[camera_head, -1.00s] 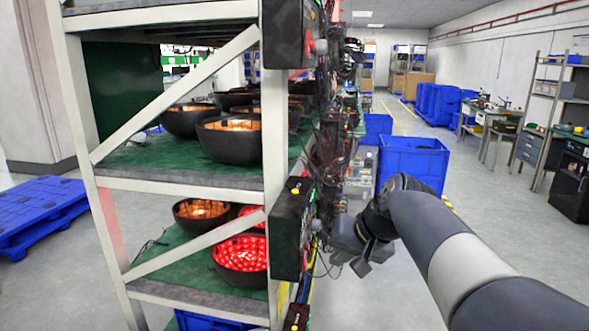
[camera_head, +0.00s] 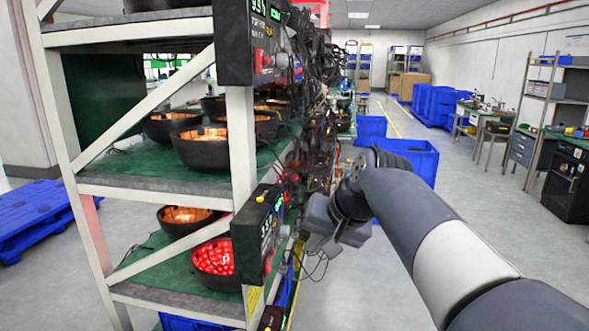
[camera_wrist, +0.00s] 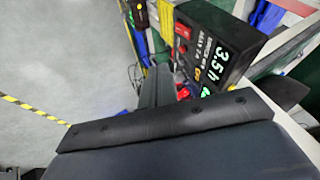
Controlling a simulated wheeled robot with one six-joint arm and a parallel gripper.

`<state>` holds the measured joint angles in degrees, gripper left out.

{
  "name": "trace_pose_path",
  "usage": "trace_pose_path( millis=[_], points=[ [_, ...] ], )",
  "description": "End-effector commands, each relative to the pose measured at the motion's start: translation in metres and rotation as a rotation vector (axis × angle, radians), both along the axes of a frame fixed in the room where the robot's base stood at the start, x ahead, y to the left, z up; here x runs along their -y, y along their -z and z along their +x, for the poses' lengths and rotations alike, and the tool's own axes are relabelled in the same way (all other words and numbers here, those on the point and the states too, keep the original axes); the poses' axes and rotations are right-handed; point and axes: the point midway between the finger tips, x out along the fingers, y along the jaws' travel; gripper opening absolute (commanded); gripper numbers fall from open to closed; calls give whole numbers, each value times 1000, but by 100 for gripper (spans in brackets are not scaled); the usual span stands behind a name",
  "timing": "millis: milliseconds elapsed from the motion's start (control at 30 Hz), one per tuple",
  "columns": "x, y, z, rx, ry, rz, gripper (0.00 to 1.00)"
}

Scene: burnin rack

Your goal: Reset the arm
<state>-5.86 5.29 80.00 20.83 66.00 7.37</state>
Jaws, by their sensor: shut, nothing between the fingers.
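My arm (camera_head: 430,235) reaches in from the lower right in the head view. My gripper (camera_head: 316,243) is at its end, just right of the rack's lower control box (camera_head: 262,232), with clear space seeming to lie between them. In the wrist view the fingers of my gripper (camera_wrist: 157,88) are together, with nothing held. A black box with a lit display reading 3.5 h (camera_wrist: 217,45) stands just beyond them to the right. The fingertips are small and partly hidden behind the dark gripper body.
A rack (camera_head: 150,190) with black bowls (camera_head: 200,148), some lit orange or red (camera_head: 216,262), fills the left. Cables hang along its side, close to my gripper. A blue bin (camera_head: 412,158) stands beyond my arm. Open floor lies to the right.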

Motion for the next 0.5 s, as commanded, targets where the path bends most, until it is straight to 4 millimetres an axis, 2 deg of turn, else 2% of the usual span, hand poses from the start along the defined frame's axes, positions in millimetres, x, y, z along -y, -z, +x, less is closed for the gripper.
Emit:
trace_pose_path(
  millis=[33,200,500],
  points=[
    [-3,11,4,-10,-1,-2,0],
    [-14,35,17,-9,0,-2,0],
    [-27,64,33,-5,0,-1,0]
  ],
)
